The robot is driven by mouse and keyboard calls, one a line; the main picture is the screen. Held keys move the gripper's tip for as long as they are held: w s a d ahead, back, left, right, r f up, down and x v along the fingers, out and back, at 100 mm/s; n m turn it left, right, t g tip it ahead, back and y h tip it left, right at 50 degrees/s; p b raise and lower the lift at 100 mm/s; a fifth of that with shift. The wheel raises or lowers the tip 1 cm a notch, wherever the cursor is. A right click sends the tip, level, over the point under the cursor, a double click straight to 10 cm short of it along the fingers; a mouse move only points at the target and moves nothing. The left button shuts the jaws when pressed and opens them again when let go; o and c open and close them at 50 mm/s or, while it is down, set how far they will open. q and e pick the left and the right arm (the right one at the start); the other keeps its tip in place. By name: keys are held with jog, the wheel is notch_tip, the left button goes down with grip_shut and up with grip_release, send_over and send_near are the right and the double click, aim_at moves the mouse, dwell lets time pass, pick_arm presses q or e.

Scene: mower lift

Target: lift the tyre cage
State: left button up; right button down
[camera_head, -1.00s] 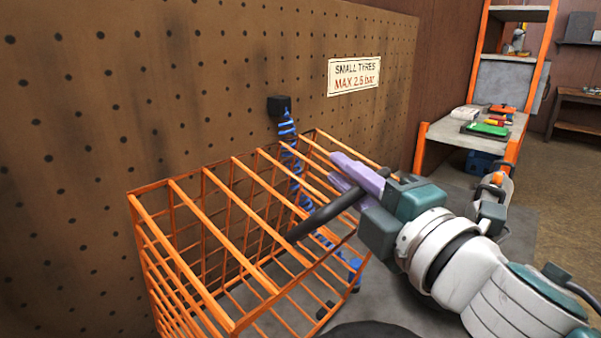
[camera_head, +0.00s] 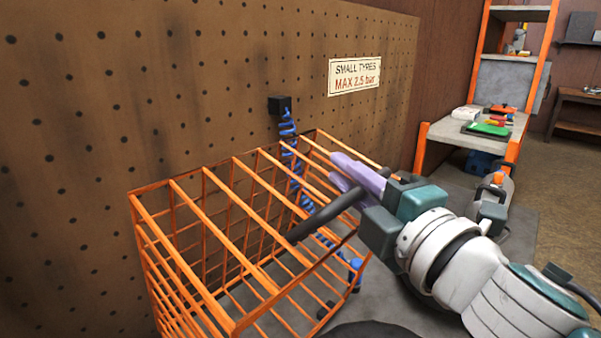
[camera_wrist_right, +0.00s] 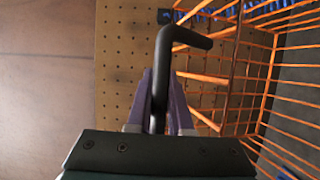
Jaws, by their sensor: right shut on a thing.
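The orange wire tyre cage (camera_head: 237,327) stands against the pegboard wall in the head view. It also shows at the right of the right wrist view (camera_wrist_right: 264,85). A black bent handle bar (camera_head: 322,215) lies over the cage's top bars in the head view. My right gripper (camera_head: 347,170), with purple fingers, is shut on this black handle at the cage's right side. In the right wrist view the handle (camera_wrist_right: 183,38) rises between the fingers and bends to the right. Whether the handle joins the cage is hidden. My left gripper is out of view.
A coiled blue air hose (camera_head: 290,150) hangs from a black wall box (camera_head: 279,105) behind and through the cage's outline. A bench (camera_head: 455,135) with tools and an orange-framed shelf stand at the right back. A dark round thing shows at the bottom edge.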

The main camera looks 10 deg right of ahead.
jog(key=shift+s+f, duration=0.1)
jog(key=shift+f, duration=0.05)
jog(key=shift+m+t, duration=0.3)
jog(key=shift+t, duration=0.4)
jog(key=s+d+b, duration=0.1)
jog(key=s+b, duration=0.1)
jog(key=s+d+f+b, duration=0.1)
jog(key=s+d+b, duration=0.1)
jog(key=b, duration=0.1)
jog(key=shift+s+d+f, duration=0.1)
jog(key=shift+d+f, duration=0.1)
jog(key=shift+d, duration=0.05)
